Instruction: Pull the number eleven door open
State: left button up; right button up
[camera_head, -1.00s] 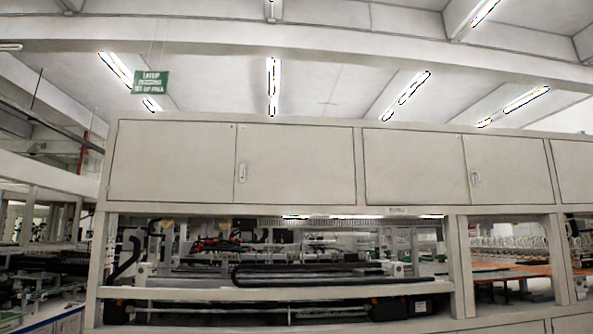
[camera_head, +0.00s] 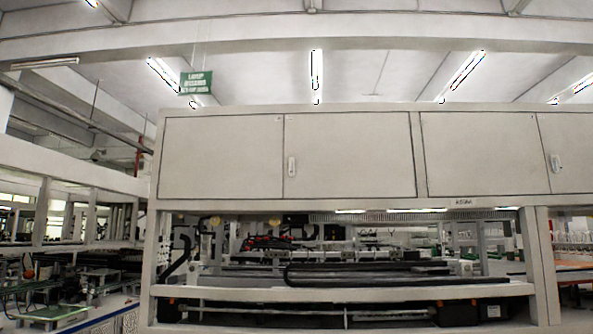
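A large beige machine cabinet fills the middle and right of the head view. Its upper row has several flat doors, all closed. One pair is a left door (camera_head: 222,158) and a right door (camera_head: 350,156), with a small white handle (camera_head: 292,166) at the seam between them. Another door (camera_head: 478,154) lies further right, with a second handle (camera_head: 555,163) near the right edge. A small label (camera_head: 463,202) sits on the beam below; its text is too small to read. I cannot make out a number eleven. Neither gripper is in view.
Below the doors is an open machine bay with a front crossbar (camera_head: 340,293) and a black cable chain (camera_head: 370,275). Other frames and equipment stand at left. A green sign (camera_head: 197,83) hangs from the ceiling.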

aim_at(355, 154)
jog(key=i+j, duration=0.15)
jog(key=i, duration=0.3)
jog(key=i+j+z, duration=0.15)
jog(key=i, duration=0.3)
jog(key=i+j, duration=0.2)
jog(key=i, duration=0.25)
jog(key=i+j+z, duration=0.1)
jog(key=i, duration=0.35)
jog(key=i+j+z, duration=0.1)
jog(key=i+j, duration=0.25)
jog(key=i, duration=0.05)
